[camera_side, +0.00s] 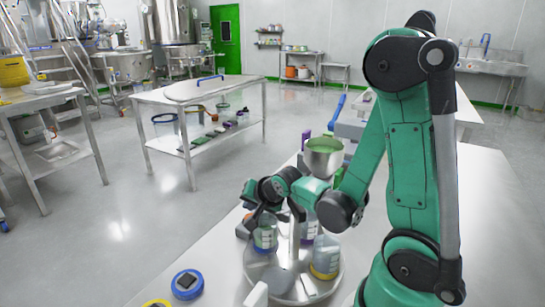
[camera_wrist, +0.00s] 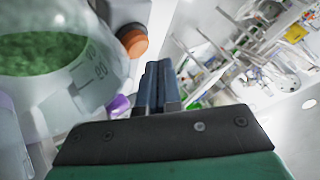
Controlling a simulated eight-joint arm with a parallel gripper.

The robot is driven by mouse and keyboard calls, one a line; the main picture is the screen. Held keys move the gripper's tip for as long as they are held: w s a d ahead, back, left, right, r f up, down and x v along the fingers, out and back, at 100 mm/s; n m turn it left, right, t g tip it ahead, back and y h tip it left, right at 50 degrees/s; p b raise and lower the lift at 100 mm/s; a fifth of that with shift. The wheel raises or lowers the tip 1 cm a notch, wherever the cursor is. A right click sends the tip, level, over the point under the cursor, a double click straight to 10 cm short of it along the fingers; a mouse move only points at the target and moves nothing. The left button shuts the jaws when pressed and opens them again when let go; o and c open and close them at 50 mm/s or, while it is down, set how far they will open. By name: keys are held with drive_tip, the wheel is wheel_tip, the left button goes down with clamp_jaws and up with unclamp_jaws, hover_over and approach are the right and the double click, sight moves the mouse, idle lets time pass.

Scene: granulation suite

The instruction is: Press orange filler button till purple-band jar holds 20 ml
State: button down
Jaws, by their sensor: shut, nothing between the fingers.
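My gripper (camera_wrist: 158,68) is shut and empty, its dark fingers together in the wrist view. The orange button (camera_wrist: 134,40) is just left of the fingertips, on a grey housing; I see a gap in the picture but cannot judge contact. A clear jar of green granules (camera_wrist: 45,55) fills the left side, with a 20 mark visible; its exact level is unclear. A purple patch (camera_wrist: 118,106) shows beside it, and I cannot tell whose band it is.
The jars stand on a round turntable (camera_side: 312,288), with a yellow-banded jar (camera_side: 325,258) at its right. A metal hopper with green material (camera_side: 323,157) rises behind. A blue-rimmed device (camera_side: 187,283) lies left on the bench. Bare bench shows left of the turntable.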

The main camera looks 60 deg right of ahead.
idle(0.6)
drive_tip(key=shift+r, duration=2.5)
drive_tip(key=s+a+r+n+y, duration=0.1)
drive_tip(key=s+a+n+y, duration=0.1)
drive_tip(key=a+n, duration=0.3)
drive_tip(key=s+a+r+n+g+y, duration=0.1)
drive_tip(key=s+a+r+n, duration=0.1)
drive_tip(key=a+n, duration=0.4)
drive_tip(key=s+n, duration=0.1)
drive_tip(key=n, duration=0.1)
drive_tip(key=shift+n+y, duration=0.4)
